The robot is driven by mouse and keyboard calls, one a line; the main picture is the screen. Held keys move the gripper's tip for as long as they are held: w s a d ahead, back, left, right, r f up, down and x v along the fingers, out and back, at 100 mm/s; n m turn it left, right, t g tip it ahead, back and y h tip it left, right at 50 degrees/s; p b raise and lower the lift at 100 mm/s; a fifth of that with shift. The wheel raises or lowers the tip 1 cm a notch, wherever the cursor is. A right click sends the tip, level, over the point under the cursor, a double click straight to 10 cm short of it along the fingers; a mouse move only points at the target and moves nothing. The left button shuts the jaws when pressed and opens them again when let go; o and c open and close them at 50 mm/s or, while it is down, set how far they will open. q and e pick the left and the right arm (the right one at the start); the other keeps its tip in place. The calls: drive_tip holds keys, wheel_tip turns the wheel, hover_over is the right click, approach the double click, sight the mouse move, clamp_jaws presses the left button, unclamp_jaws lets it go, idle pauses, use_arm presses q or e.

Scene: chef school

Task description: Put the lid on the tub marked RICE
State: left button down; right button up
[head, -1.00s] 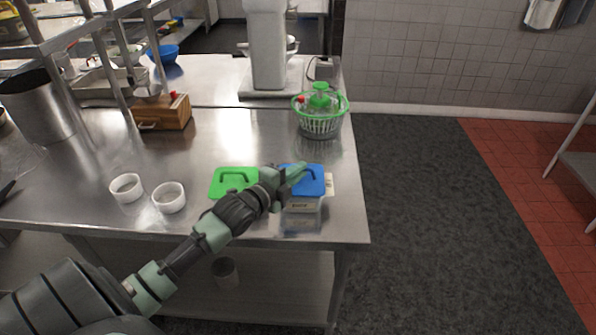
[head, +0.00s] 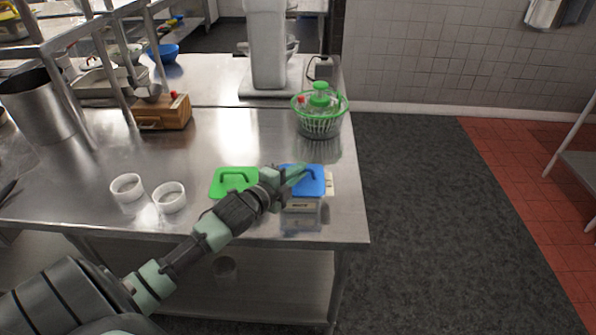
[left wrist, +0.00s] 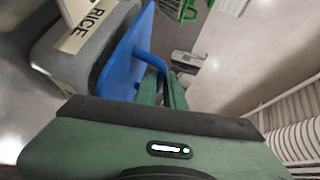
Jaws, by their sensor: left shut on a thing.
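The blue lid (head: 314,184) has a raised handle and lies level over a clear tub (head: 303,207) near the table's front right corner. The tub also shows in the left wrist view (left wrist: 48,60), with a label reading RICE. The lid (left wrist: 122,58) is right at the tub's top there; I cannot tell whether it is fully seated. My left gripper (head: 296,176) is shut on the lid's handle, its fingers also showing in the left wrist view (left wrist: 160,88). My right gripper is not in view.
A green lid (head: 222,190) lies left of the tub, beside my left wrist. Two white ramekins (head: 127,188) stand further left. A wooden box (head: 163,112) is at back left. The table's middle is clear.

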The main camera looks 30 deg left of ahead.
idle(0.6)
use_arm(q)
drive_tip(key=shift+f, duration=0.5)
idle(0.5)
drive_tip(key=c, duration=1.4)
unclamp_jaws()
drive_tip(key=shift+c, duration=0.2)
drive_tip(key=s+r+b, duration=0.1)
drive_tip(key=s, duration=0.6)
drive_tip(key=shift+s+a+r+b, duration=0.15)
drive_tip(key=shift+s+a+b, duration=0.05)
drive_tip(key=shift+s+b, duration=0.15)
